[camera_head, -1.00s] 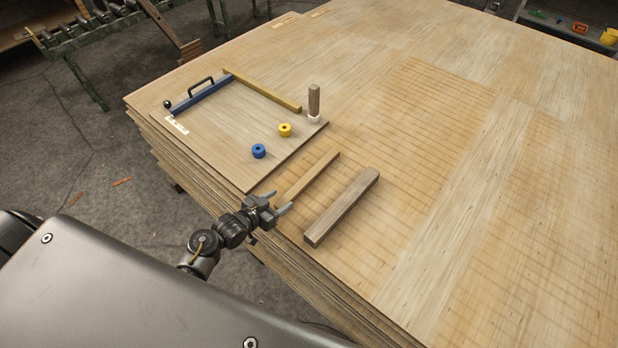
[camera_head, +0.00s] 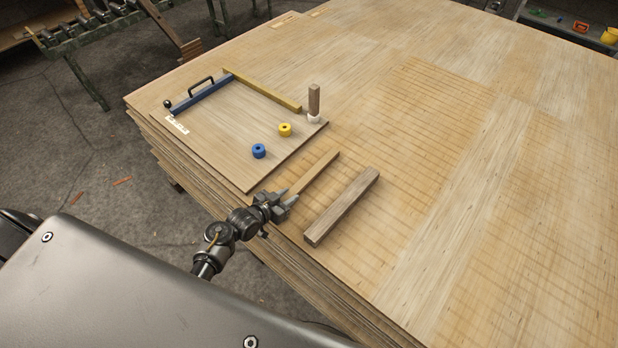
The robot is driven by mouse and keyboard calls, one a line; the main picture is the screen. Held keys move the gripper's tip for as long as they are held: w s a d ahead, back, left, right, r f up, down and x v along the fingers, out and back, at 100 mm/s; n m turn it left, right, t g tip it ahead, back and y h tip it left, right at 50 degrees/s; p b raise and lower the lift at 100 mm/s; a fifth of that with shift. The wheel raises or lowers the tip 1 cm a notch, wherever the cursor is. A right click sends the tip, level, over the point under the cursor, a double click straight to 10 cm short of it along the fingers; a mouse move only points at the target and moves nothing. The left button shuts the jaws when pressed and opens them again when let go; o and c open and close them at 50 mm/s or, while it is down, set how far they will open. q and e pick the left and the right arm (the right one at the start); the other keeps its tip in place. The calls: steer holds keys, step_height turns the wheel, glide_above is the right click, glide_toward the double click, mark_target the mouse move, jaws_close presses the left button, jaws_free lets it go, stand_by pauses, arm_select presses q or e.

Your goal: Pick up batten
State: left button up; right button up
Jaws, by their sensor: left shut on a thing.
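A thin, light wooden batten (camera_head: 318,172) lies on the veneer stack, pointing away and to the right. My left gripper (camera_head: 286,195) is at its near end, with its fingers shut on it. That end is hidden by the fingers. I see no clear gap under the batten, and I cannot tell whether it is lifted. A thicker, darker wooden bar (camera_head: 342,206) lies to the right, roughly parallel and apart from the gripper. My right gripper is not in view.
To the left, a board (camera_head: 215,130) carries a blue bar with a handle (camera_head: 202,96), a yellow bar (camera_head: 262,90), a blue knob (camera_head: 259,151) and a yellow knob (camera_head: 285,129). A wooden peg in a white base (camera_head: 314,102) stands at its corner.

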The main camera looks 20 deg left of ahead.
arm_select(q)
steer(key=shift+r, duration=0.1)
steer(key=shift+r, duration=0.6)
steer(key=a+r, duration=0.4)
steer(key=s+a+r, duration=0.1)
steer(key=a+r, duration=0.2)
steer(key=a, duration=0.2)
steer(key=s+a+r, duration=0.1)
steer(key=a+r, duration=0.3)
steer(key=a, duration=0.1)
steer(key=shift+r+b, duration=0.3)
steer(key=shift+b, duration=0.1)
steer(key=shift+s+d, duration=0.1)
